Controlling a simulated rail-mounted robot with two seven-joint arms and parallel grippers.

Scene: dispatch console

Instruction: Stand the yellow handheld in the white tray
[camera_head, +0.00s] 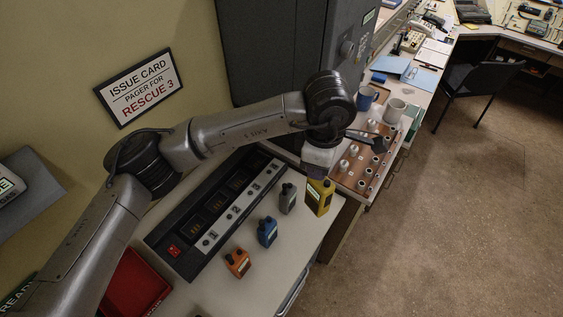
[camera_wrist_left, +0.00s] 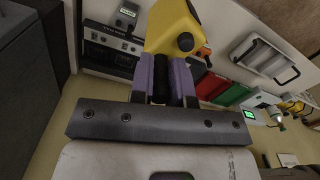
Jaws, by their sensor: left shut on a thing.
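The yellow handheld (camera_head: 320,198) is near the right end of the pale counter. My left gripper (camera_head: 318,172) comes down on it from above and is shut on its top. I cannot tell whether its base touches the counter. In the left wrist view the yellow handheld (camera_wrist_left: 172,28) sits between the purple finger pads of my left gripper (camera_wrist_left: 163,62). A white tray (camera_wrist_left: 264,60) with dark handles shows at the upper right there, apart from the handheld. I do not see the white tray in the head view. My right gripper is not in view.
Grey (camera_head: 288,197), blue (camera_head: 267,232) and orange (camera_head: 237,262) handhelds stand on the counter. A black charger panel (camera_head: 215,215) lies behind them. A red tray (camera_head: 135,285) is at lower left; a green tray (camera_wrist_left: 232,95) shows in the wrist view. Mugs stand beyond the brown peg board (camera_head: 362,165).

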